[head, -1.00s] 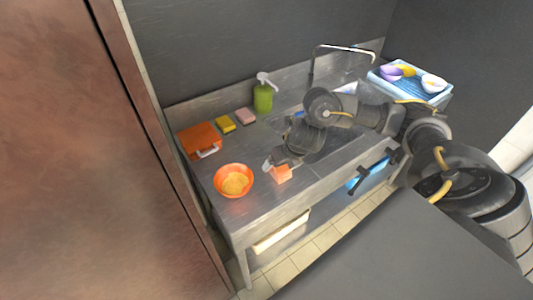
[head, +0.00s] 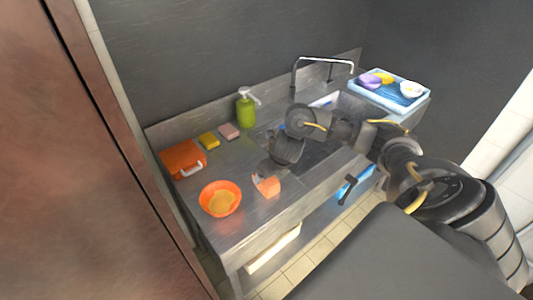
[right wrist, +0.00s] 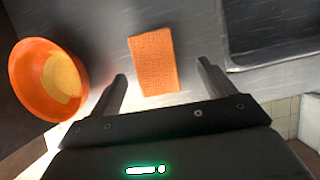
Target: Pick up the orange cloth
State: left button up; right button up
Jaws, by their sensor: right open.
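The orange cloth (head: 267,187) is a small flat rectangle on the steel counter (head: 240,222), right of the orange bowl (head: 220,198). In the right wrist view the cloth (right wrist: 154,61) lies ahead of the right gripper (right wrist: 162,82), within the span between its two fingers. The right gripper (head: 262,175) is open and empty, coming from the back right over the cloth. In the head view it partly hides the cloth's far edge. The height of the fingers above the counter is hard to tell. My left gripper is not in view.
The bowl also shows close to the left finger in the right wrist view (right wrist: 48,78). An orange box (head: 183,159), yellow sponge (head: 208,140), pink sponge (head: 229,131) and green soap bottle (head: 246,110) stand behind. The sink (head: 318,150) and a blue tray (head: 392,93) are right.

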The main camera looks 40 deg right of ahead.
aim_at(266, 182)
jog(key=x, duration=0.4)
jog(key=shift+a+f, duration=0.3)
pick_arm(q)
jog(key=shift+s+r, duration=0.2)
jog(key=shift+s, duration=0.1)
jog(key=shift+s+f, duration=0.1)
jog(key=shift+f, duration=0.15)
pick_arm(e)
jog(key=shift+f, duration=0.3)
jog(key=c, duration=1.1)
pick_arm(q)
jog(key=shift+r, duration=0.15)
pick_arm(e)
jog(key=shift+r, duration=0.15)
